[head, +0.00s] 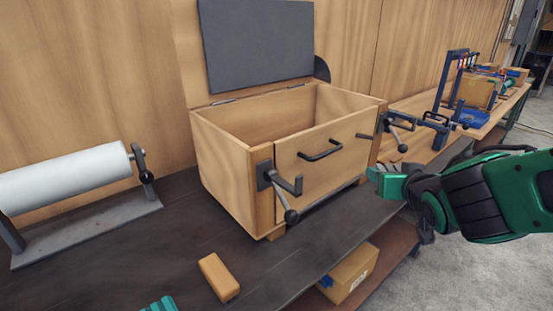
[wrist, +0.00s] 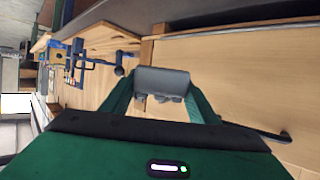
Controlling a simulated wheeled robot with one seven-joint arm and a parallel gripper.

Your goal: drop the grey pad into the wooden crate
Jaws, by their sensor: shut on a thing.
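The wooden crate (head: 222,158) stands on the dark bench in the head view, its lid raised and its top open. The part of its floor that I could see into is hidden by the front wall. My gripper (head: 376,180) is outside the crate, by its right front corner and lower than the rim in the picture. In the wrist view my green fingers (wrist: 163,98) are shut on the grey pad (wrist: 162,79), a small block with rounded corners. In the head view the pad is too small to make out clearly.
A black handle (head: 320,151) and lever clamps (head: 284,192) jut from the crate's front. The raised lid (head: 258,45) stands behind the opening. A wooden block (head: 219,278) and a white roll (head: 66,178) are on the bench (head: 180,240). Another bench with clamps (head: 450,90) extends right.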

